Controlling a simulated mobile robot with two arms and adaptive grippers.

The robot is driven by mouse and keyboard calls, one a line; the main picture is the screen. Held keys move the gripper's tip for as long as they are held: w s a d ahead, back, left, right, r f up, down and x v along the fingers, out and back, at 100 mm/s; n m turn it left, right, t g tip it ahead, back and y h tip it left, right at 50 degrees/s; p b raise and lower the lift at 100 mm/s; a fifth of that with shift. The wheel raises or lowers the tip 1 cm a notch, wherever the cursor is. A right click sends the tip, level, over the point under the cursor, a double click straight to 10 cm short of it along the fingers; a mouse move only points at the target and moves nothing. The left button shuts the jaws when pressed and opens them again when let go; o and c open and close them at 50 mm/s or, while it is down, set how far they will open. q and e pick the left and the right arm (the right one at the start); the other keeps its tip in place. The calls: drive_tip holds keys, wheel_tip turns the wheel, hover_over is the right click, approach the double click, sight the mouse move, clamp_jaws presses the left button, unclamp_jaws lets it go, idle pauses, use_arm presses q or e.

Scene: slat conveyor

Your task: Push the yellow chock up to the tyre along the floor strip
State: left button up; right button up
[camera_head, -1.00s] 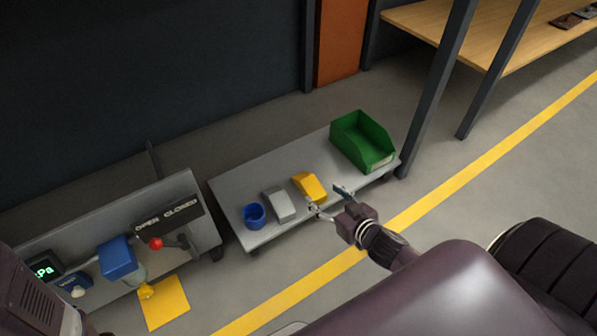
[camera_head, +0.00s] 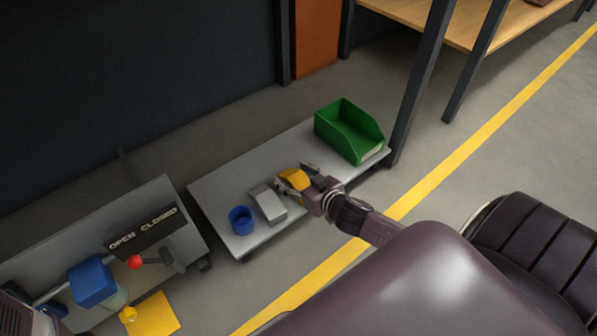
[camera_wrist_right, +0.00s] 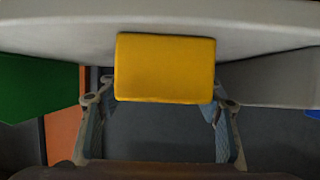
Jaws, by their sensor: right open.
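A yellow block (camera_head: 291,178), which looks like the chock, lies on a low grey platform (camera_head: 215,186). My right gripper (camera_head: 296,180) is open at this block, and its fingers partly cover it in the head view. In the right wrist view the yellow block (camera_wrist_right: 165,68) sits between the spread fingers of the right gripper (camera_wrist_right: 160,110). I cannot tell whether either finger touches it. I make out no clear tyre on the platform or floor.
On the platform, a grey block (camera_head: 268,204) and a blue cup (camera_head: 241,220) stand left of the yellow block, and a green bin (camera_head: 350,131) to its right. A dark post (camera_head: 420,85) rises by the platform's right end. A yellow line (camera_head: 420,192) crosses the floor.

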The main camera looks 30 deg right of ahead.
drive_tip(key=shift+b+x, duration=0.55)
drive_tip(key=shift+x, duration=0.7)
drive_tip(key=c, duration=1.4)
drive_tip(key=shift+r, duration=0.1)
